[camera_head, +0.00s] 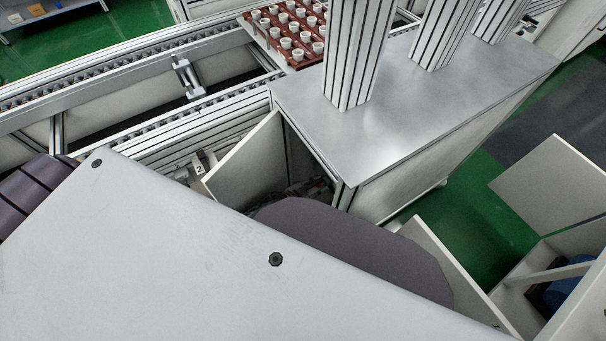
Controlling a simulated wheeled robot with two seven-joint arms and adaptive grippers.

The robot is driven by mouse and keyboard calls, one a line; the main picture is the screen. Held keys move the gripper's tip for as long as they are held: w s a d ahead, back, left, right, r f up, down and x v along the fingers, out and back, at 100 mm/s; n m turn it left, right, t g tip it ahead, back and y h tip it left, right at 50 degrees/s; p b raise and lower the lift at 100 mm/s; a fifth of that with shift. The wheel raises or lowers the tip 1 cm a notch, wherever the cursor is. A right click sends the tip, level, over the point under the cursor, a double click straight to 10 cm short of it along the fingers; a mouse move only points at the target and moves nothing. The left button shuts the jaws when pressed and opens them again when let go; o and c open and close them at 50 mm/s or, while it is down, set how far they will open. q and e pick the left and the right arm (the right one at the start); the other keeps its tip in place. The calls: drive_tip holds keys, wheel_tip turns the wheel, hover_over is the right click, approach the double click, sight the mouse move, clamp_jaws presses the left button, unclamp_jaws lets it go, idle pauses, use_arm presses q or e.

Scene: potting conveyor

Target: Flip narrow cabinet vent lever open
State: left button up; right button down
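A narrow metal-topped cabinet (400,85) stands in the upper middle, with grey posts rising from its top. A pale door or panel (243,162) stands open at its near left end. Small dark parts (312,190) show low in the opening, too small to name. I cannot make out a vent lever. A large pale grey cover (180,250) and a dark purple-grey rounded part (350,240) block the near view. No fingertips of my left gripper can be made out clearly. My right gripper is not visible.
A conveyor (120,75) runs along the left and back. A brown tray (258,35) of white cups sits behind the cabinet. Another pale panel (550,183) and an open box (545,275) are at right. Green floor (470,230) lies between them and the cabinet.

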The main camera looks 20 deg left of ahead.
use_arm(q)
drive_tip(key=shift+f, duration=0.1)
drive_tip(key=shift+s+d+f+m+t+y+b, duration=0.2)
drive_tip(key=shift+m+b, duration=0.25)
drive_tip(key=shift+b, duration=0.7)
drive_tip(key=shift+s+d+f+m+t+y+b, duration=0.1)
drive_tip(key=shift+d+m+t+y+b, duration=0.25)
drive_tip(key=shift+b, duration=0.8)
drive_tip(key=shift+s+d+f+m+t+y+b, duration=0.2)
drive_tip(key=shift+m+b, duration=0.35)
drive_tip(key=shift+b, duration=1.15)
drive_tip(key=shift+s+f+m+t+y+b, duration=0.2)
drive_tip(key=shift+m+b, duration=0.35)
drive_tip(key=shift+b, duration=1.1)
drive_tip(key=s+a+m+p, duration=0.1)
drive_tip(key=s+p, duration=0.1)
drive_tip(key=s, duration=0.5)
drive_tip(key=s+a+r+m+p, duration=0.1)
drive_tip(key=s+a, duration=0.1)
drive_tip(key=s, duration=0.5)
drive_tip(key=shift+a+r+m+p, duration=0.3)
drive_tip(key=shift+p, duration=0.1)
drive_tip(key=shift+w, duration=0.15)
